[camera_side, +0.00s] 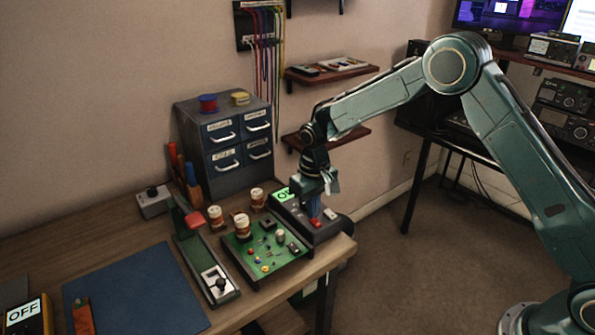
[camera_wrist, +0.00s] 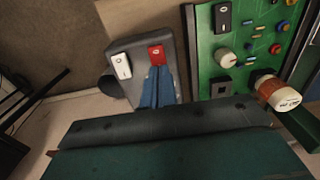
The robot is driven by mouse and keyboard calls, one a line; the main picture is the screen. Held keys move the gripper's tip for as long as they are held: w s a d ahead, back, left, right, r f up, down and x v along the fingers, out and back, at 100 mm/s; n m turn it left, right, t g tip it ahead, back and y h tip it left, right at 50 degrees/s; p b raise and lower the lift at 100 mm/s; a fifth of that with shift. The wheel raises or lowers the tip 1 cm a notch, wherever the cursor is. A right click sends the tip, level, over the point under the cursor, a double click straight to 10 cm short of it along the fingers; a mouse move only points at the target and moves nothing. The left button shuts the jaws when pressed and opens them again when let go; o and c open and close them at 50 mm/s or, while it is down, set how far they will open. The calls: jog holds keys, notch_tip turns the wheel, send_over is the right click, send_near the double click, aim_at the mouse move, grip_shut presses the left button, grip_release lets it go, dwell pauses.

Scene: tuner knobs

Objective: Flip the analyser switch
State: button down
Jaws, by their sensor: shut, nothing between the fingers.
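A dark grey box (camera_side: 292,215) sits at the table's right end, with a lit green display (camera_side: 283,195) whose text begins with "O"; my gripper hides the rest. Its top carries a red rocker switch (camera_wrist: 156,55) and a white rocker switch (camera_wrist: 121,66), side by side. The red one also shows in the side view (camera_side: 316,222). My gripper (camera_side: 314,207) points down over the box, its blue fingertips (camera_wrist: 157,80) together and empty, right beside the red switch. Whether they touch it I cannot tell. No analyser label is readable.
A green board (camera_side: 265,250) with knobs and small parts lies beside the box. Labelled jars (camera_side: 242,226) stand behind it. A device with an "OFF" display (camera_side: 23,313) is at the lower left, beside a blue mat (camera_side: 135,290). A drawer cabinet (camera_side: 225,145) stands behind.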

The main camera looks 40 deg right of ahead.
jog(key=shift+f, duration=0.5)
dwell(0.3)
jog(key=shift+r, duration=3.55)
jog(key=shift+r, duration=0.1)
